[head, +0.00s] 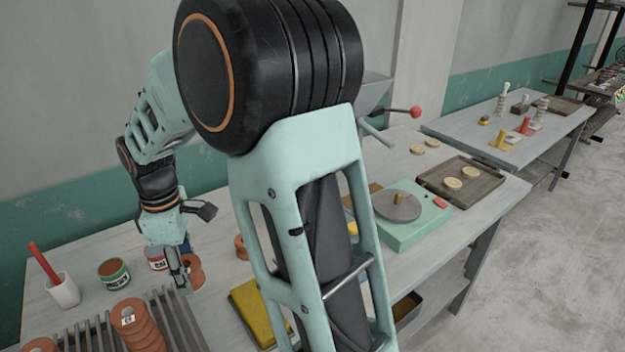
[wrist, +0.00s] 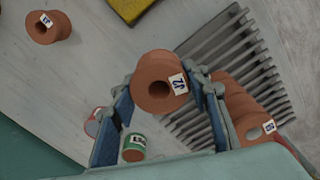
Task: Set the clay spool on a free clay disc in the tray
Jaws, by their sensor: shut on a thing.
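My gripper (head: 183,278) is low over the left part of the near table. In the wrist view its blue fingers are closed on either side of a terracotta clay spool (wrist: 155,82) with a white number label. The held spool (head: 195,272) is partly hidden by the fingers in the head view; I cannot tell whether it touches the table. A brown tray (head: 446,165) at the table's far right holds two pale clay discs, one nearer (head: 452,184) and one farther back (head: 470,171). Nothing visible stands on either disc.
Stacked spools (head: 140,325) lie on a grey slatted rack (wrist: 215,45). Another labelled spool (wrist: 55,27) stands apart. A green scale (head: 420,225) with a round plate sits before the tray. A yellow block (head: 250,305), cans (head: 113,272) and a white cup (head: 63,291) are around.

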